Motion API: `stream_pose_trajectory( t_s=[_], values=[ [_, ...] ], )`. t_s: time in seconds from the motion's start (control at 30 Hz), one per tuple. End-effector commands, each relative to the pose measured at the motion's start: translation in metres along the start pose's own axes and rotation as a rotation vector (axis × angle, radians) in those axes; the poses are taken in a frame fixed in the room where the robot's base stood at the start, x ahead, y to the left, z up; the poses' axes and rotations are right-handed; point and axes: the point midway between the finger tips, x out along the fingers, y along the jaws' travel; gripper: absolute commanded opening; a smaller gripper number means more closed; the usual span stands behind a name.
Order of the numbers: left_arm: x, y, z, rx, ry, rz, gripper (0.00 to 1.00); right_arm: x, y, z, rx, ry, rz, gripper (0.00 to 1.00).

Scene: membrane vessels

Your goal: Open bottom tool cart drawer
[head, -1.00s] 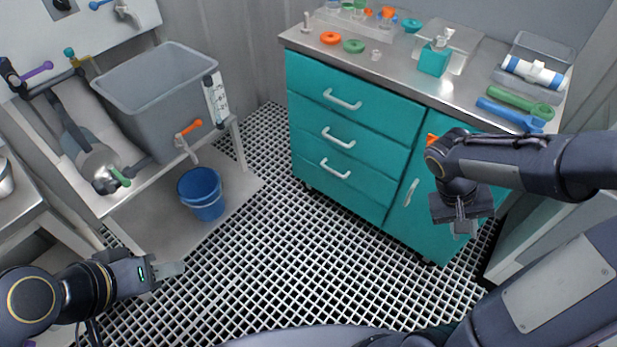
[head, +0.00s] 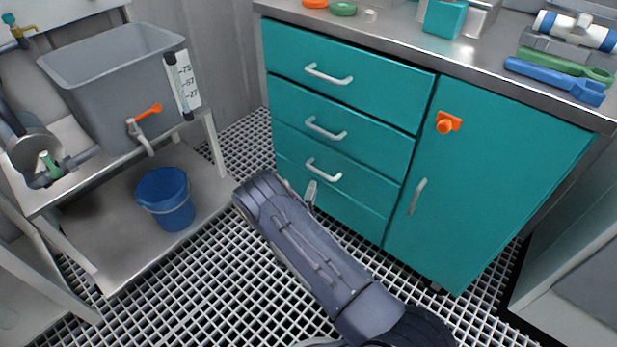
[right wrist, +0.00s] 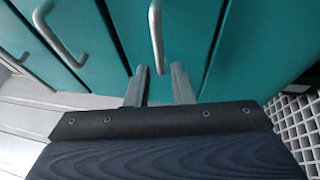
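The teal tool cart (head: 490,190) has a column of drawers with white bar handles, all closed. The lowest handle (head: 323,170) is on the bottom handled drawer (head: 360,185); a plain teal panel lies below it. My right gripper (head: 311,191) is just in front of this handle, and its own wrist partly hides it in the head view. In the right wrist view, the two fingers (right wrist: 160,80) are apart, with the pale handle (right wrist: 157,35) lined up between their tips. I cannot tell whether they touch it. My left gripper is out of view.
The cart's door (head: 480,170) with an orange knob (head: 447,122) is right of the drawers. A blue bucket (head: 166,198) stands on the low shelf at left, under a grey tank (head: 115,85). The grid floor (head: 220,290) before the drawers is clear.

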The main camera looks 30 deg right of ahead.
Motion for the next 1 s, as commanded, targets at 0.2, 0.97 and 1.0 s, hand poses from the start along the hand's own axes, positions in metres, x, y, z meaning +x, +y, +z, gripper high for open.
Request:
stream_pose_trajectory(
  t_s=[0.2,0.97,1.0],
  values=[
    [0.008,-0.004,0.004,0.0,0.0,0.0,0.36,0.031,-0.001,0.001,0.002,-0.004,0.003,0.21],
    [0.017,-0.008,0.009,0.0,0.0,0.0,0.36,0.075,0.001,0.002,-0.001,-0.003,-0.002,0.07],
    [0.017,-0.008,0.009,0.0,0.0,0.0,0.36,0.075,0.001,0.002,-0.001,-0.003,-0.002,0.02]
  ],
)
